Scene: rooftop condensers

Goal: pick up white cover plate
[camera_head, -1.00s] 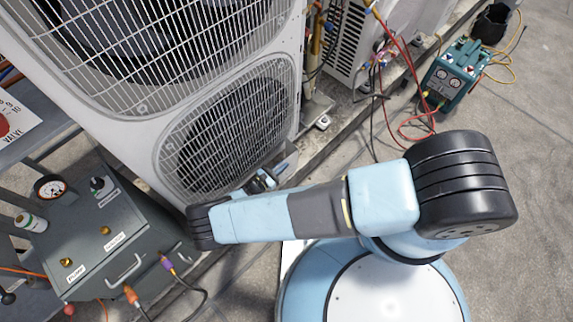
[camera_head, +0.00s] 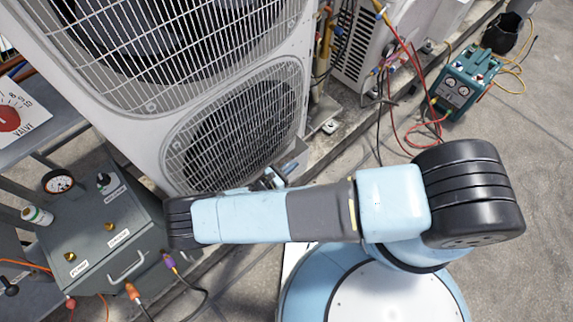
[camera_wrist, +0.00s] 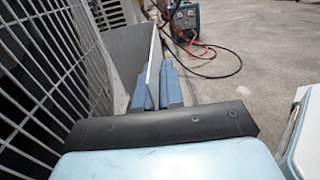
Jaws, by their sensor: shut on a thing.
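My gripper (camera_wrist: 156,88) is shut on the white cover plate (camera_wrist: 154,58) in the wrist view. The plate stands upright between the two blue fingers, seen nearly edge-on with its bright edge toward me and its face in shade on the left. In the head view my gripper (camera_head: 272,178) is partly hidden behind my forearm, close to the lower right of the large condenser.
The large condenser (camera_head: 150,130) with wire fan grilles stands close on the left. A grey gauge box (camera_head: 105,240) is at lower left. A teal recovery unit (camera_head: 463,85) with red and yellow hoses sits on concrete at upper right. Open floor lies right.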

